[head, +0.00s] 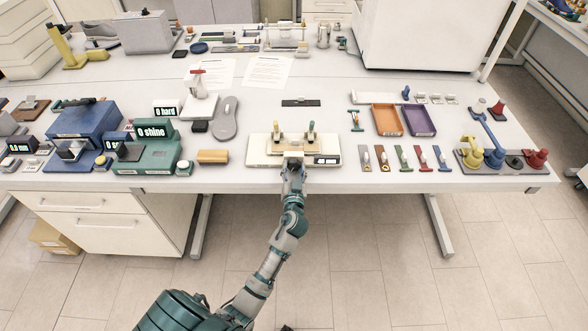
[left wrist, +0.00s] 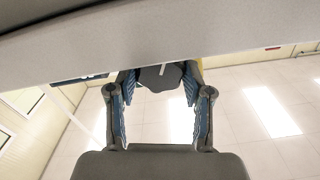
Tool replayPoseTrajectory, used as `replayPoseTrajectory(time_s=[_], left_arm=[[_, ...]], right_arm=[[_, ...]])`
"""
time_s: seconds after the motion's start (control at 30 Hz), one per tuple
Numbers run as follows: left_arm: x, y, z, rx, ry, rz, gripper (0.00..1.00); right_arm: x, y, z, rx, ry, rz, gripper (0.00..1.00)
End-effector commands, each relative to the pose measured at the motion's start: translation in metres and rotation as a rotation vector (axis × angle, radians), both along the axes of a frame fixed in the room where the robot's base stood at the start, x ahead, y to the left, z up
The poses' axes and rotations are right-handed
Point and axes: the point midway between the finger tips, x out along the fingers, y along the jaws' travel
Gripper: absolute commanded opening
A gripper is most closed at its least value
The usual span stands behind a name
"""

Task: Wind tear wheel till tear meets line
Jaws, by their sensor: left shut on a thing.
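The tear tester (head: 258,158) is a low cream box at the front edge of the table, in the middle of the head view. Two small upright posts stand on top of it, and a small dark display (head: 328,160) is on its front right. My left gripper (head: 293,163) is at its front face. In the left wrist view the two fingers close on a dark grey wheel (left wrist: 160,77) with a short white mark. The wheel is hidden behind the gripper in the head view. The tear and the line are too small to tell. My right gripper is not in view.
Left of the tester are a wooden block (head: 212,157), a grey shoe sole (head: 224,120) and a green "0 shine" device (head: 150,158). On the right are several small tools, an orange tray (head: 386,132) and a purple tray (head: 418,134).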

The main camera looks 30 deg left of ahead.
Motion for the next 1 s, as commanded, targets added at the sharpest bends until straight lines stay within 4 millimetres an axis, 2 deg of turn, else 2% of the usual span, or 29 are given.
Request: replayPoseTrajectory(time_s=[0.03,0.1,0.13,0.53,1.0], left_arm=[[0.001,-0.002,0.000,-0.001,-0.002,-0.006,0.55],[0.001,-0.002,0.000,-0.002,-0.002,-0.005,0.73],[0.001,-0.002,0.000,-0.002,-0.001,-0.005,0.75],[-0.007,-0.006,-0.001,-0.004,-0.001,-0.004,0.75],[-0.086,-0.053,-0.004,-0.006,0.003,-0.003,0.75]], right_arm=[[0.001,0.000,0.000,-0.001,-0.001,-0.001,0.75],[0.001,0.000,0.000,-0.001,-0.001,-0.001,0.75],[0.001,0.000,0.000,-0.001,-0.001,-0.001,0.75],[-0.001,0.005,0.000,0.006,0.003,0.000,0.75],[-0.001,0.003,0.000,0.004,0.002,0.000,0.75]])
